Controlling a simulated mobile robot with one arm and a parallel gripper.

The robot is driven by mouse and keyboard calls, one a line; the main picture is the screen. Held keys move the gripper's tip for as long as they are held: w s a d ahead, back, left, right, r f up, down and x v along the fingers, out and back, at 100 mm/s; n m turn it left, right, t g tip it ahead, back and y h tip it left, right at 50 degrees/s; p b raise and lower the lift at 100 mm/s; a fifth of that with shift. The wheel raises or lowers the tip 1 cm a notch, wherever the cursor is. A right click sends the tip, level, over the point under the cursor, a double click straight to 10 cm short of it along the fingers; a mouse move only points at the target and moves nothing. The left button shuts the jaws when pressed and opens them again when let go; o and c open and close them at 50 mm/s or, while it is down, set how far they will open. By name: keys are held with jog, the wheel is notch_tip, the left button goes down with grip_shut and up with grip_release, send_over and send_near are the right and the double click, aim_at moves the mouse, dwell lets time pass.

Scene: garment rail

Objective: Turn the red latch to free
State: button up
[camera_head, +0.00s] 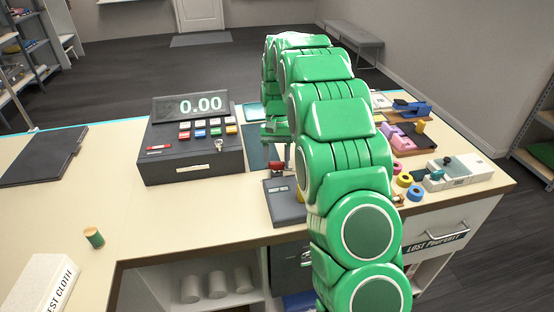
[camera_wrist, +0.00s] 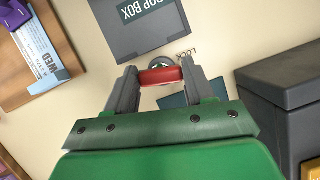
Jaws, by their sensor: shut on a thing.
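The red latch (camera_wrist: 161,76) is in the wrist view, lying between the two fingertips of my gripper (camera_wrist: 160,80). The fingers are shut on it, one at each end. A round grey pivot shows just beyond it, and the printed word LOCK (camera_wrist: 187,54) is on the counter to its upper right. In the head view a bit of the red latch (camera_head: 277,166) shows below my gripper (camera_head: 278,148), just behind the grey drop box (camera_head: 286,208). That box also shows at the top of the wrist view (camera_wrist: 150,38). No mark reading FREE is visible.
A dark cash register (camera_head: 190,160) showing 0.00 stands left of my gripper; its side likely shows in the wrist view. My green arm hides much of the counter's middle. Tape rolls (camera_head: 403,181) and other small items lie to the right.

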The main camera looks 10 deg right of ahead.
jog(key=shift+n+h, duration=0.4)
jog(key=shift+n, duration=0.8)
jog(key=o, duration=1)
jog(key=shift+o, duration=0.2)
jog(key=shift+w+r, duration=0.1)
jog(key=shift+r, duration=0.05)
jog(key=v, duration=0.7)
jog(key=shift+r, duration=0.2)
jog(key=shift+a, duration=0.1)
